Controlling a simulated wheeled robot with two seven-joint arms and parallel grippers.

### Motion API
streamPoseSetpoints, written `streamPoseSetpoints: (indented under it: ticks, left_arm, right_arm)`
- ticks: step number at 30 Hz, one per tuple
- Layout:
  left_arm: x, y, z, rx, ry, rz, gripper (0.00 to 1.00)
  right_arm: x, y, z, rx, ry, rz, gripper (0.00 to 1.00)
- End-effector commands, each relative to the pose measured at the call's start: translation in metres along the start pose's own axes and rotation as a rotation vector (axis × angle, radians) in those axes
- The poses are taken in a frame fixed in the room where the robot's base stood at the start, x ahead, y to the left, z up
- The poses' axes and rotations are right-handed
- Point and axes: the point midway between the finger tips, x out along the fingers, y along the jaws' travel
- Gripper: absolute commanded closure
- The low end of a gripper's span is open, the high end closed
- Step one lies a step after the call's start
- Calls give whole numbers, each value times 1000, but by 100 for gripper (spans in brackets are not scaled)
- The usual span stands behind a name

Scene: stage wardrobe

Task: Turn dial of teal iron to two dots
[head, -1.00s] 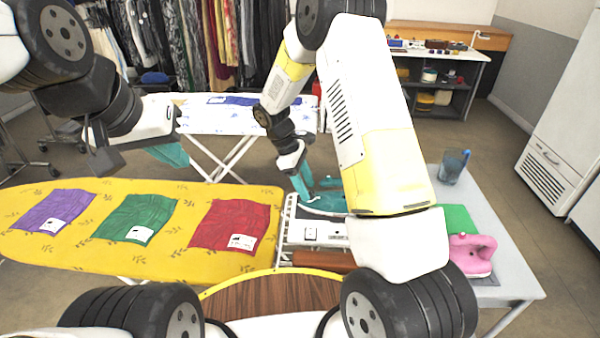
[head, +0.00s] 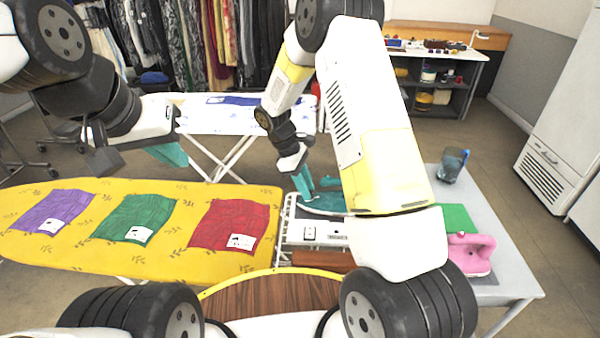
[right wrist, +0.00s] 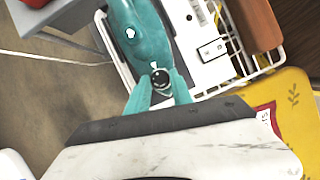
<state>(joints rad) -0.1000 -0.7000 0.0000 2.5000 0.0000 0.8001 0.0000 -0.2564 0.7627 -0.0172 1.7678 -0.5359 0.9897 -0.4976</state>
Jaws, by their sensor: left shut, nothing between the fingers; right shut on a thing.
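The teal iron (head: 327,203) sits on the white wire rack (head: 290,215) at the board's right end, partly hidden by my right arm in the head view. In the right wrist view the teal iron (right wrist: 143,35) shows from above, with its dark round dial (right wrist: 160,78) at the near end. My right gripper (right wrist: 160,92) has its teal fingers on either side of the dial and is shut on it. The dial's dots are too small to read.
The yellow ironing board (head: 40,245) carries purple, green and red cloths (head: 228,226). A second ironing board (head: 225,118) stands behind.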

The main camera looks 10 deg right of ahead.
Motion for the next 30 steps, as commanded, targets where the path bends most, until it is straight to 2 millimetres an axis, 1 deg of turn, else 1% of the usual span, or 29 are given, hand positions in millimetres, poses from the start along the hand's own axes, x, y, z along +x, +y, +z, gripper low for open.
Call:
streamPoseSetpoints:
  ticks: [8, 21, 30]
  left_arm:
    - [0, 0, 0, 0, 0, 0, 100]
    - [0, 0, 0, 0, 0, 0, 100]
    - [0, 0, 0, 0, 0, 0, 100]
  right_arm:
    - [0, 2, 0, 153, 0, -63, 100]
    - [1, 6, 2, 530, -1, -220, 100]
    - [1, 7, 3, 735, -2, -305, 100]
